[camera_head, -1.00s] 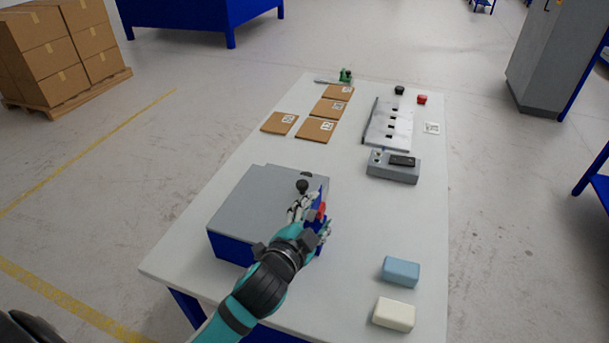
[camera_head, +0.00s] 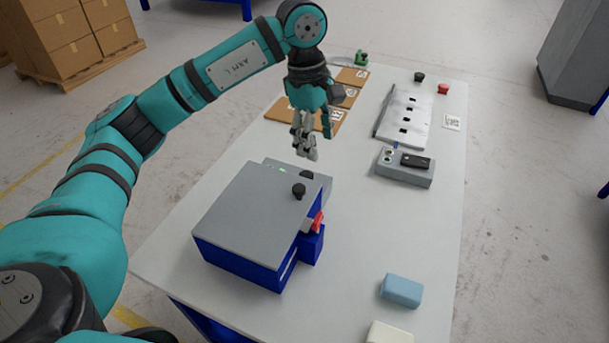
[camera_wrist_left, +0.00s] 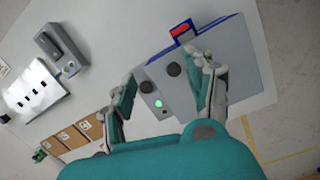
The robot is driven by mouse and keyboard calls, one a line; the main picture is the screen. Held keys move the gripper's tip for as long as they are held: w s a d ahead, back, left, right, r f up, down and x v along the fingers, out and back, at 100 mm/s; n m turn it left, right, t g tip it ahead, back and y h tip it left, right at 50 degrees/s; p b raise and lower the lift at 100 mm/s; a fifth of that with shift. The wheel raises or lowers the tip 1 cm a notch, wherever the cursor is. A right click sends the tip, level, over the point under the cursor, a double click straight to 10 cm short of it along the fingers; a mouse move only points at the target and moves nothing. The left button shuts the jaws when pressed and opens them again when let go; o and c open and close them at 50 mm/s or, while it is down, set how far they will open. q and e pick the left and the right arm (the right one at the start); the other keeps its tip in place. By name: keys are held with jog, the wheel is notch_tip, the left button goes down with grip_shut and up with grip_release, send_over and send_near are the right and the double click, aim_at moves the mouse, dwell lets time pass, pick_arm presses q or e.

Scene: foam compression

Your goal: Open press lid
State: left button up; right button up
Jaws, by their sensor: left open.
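The press (camera_head: 240,264) is a blue box with a flat grey lid (camera_head: 240,212), which looks shut. A black knob (camera_head: 299,190) stands on the lid near its right far corner. A red latch piece (camera_head: 318,221) sits on the press's right side. My left gripper (camera_head: 306,156) is open and empty, above and beyond the press, apart from the knob. In the left wrist view, the left gripper (camera_wrist_left: 166,70) has its fingers on either side of the knob (camera_wrist_left: 174,69) in the picture. The right gripper is not in view.
A grey panel with a green light (camera_wrist_left: 158,103) and a black button adjoins the press. A grey control box (camera_head: 404,168), a slotted metal plate (camera_head: 405,115) and brown boards (camera_head: 335,118) lie farther back. A blue block (camera_head: 401,290) and a cream block (camera_head: 389,333) lie front right.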

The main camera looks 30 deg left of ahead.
pick_arm(q)
jog(key=r+y, duration=0.2)
send_over(299, 187)
notch_tip(299, 187, down, 16)
jog(key=p, duration=0.4)
jog(key=shift+f, duration=0.2)
jog(key=shift+f+p, duration=0.3)
jog(key=shift+f, duration=0.2)
grip_shut()
